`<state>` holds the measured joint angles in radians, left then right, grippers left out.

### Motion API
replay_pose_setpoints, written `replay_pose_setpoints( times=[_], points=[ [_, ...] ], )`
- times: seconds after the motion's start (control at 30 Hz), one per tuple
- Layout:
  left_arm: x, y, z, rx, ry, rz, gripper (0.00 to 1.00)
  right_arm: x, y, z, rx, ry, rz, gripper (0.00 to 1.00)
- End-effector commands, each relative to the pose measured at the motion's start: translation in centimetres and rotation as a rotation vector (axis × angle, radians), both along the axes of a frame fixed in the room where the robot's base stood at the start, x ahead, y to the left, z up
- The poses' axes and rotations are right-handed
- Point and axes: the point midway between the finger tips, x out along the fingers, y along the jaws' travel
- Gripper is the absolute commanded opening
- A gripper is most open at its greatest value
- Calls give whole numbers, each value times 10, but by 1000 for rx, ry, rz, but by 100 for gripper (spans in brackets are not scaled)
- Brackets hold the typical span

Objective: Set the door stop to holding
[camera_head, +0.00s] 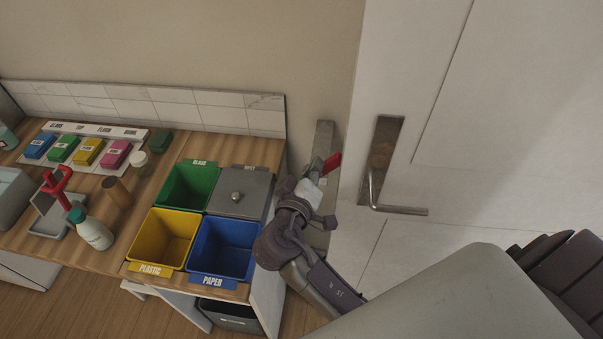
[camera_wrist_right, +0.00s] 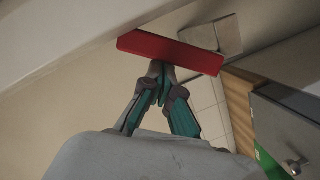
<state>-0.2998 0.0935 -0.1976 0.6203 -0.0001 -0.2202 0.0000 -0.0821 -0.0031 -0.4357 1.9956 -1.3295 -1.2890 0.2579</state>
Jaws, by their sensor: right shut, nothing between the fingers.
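A red bar (camera_head: 332,163), seemingly part of the door stop, shows beside the white door (camera_head: 470,120) in the head view. In the right wrist view the red bar (camera_wrist_right: 170,52) lies across the top, with pale blocks (camera_wrist_right: 215,36) behind it. My right gripper (camera_head: 322,178) is shut and empty, with its fingertips close to the red bar. In the right wrist view the closed fingertips (camera_wrist_right: 161,75) are just below the bar's middle. I cannot tell whether they touch it. My left gripper is not in view.
The door handle (camera_head: 398,209) sticks out right of my right gripper. A wooden counter (camera_head: 262,150) stands on the left with green (camera_head: 188,186), yellow (camera_head: 165,238), blue (camera_head: 224,247) and grey lidded (camera_head: 242,192) bins. The grey bin is close to my right arm.

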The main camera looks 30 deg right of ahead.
Motion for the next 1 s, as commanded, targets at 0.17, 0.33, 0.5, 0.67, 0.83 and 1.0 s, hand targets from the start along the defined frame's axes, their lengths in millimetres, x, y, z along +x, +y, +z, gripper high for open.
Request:
replay_pose_setpoints(
  times=[0.17,0.33,0.5,0.67,0.83,1.0],
  points=[
    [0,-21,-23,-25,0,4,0,-7,-9,-9,137,-91,-3,0],
    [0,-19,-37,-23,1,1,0,-11,-15,-12,249,-166,-1,0],
    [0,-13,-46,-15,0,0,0,-14,-20,-14,332,-223,-2,0],
    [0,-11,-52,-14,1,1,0,-16,-23,-15,383,-259,-1,0],
    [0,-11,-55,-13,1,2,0,-17,-25,-16,415,-279,-1,0],
    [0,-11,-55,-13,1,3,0,-17,-25,-16,423,-285,-1,0]
  ],
)
